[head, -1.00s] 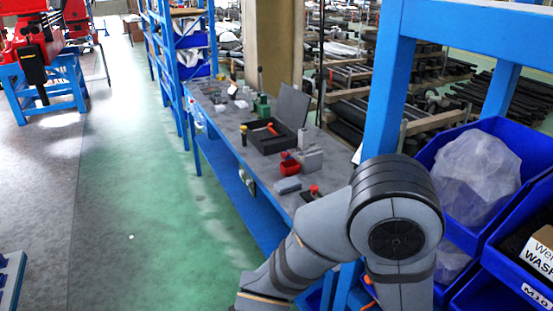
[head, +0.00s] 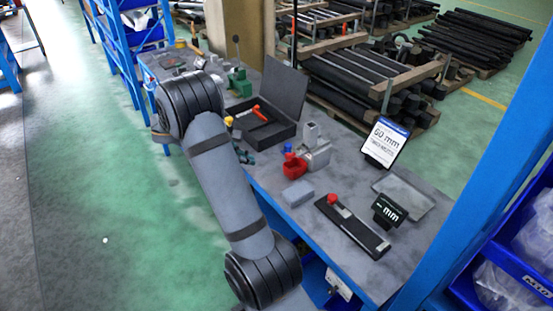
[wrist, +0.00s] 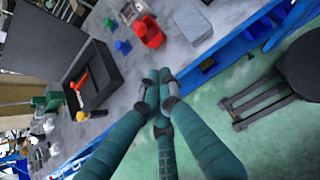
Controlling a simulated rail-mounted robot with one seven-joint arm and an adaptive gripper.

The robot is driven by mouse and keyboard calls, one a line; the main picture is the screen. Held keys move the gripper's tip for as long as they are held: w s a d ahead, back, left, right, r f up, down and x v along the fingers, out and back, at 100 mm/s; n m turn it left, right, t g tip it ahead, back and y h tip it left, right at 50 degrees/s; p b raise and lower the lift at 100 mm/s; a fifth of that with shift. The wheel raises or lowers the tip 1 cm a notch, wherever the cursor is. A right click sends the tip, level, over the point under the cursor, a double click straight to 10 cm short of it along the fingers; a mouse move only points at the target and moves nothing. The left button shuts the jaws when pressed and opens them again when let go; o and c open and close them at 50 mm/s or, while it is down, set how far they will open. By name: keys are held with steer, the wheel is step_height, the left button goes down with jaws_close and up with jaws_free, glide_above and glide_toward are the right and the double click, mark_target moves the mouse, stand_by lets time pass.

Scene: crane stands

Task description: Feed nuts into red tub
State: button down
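The red tub (head: 294,167) stands on the grey bench top, in front of a grey metal vise-like block (head: 316,150). In the wrist view the red tub (wrist: 150,33) is at the upper middle, beyond my fingertips and apart from them. My gripper (wrist: 161,76) has teal fingers whose tips come together with nothing seen between them. It hangs around the bench's front edge, with green floor under part of it. I cannot make out any nuts, and the tub's contents are not clear.
An open black case (head: 268,125) with a red-handled tool is left of the tub. A grey block (head: 298,193), a black gauge (head: 352,228), a sign (head: 384,143) and a grey tray (head: 405,195) lie rightward. A blue post (head: 500,150) rises at the right.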

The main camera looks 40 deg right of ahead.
steer(key=d+f+p, duration=0.3)
steer(key=d+f, duration=0.3)
steer(key=d, duration=0.6)
steer(key=shift+s+f, duration=0.25)
steer(key=shift+f, duration=0.15)
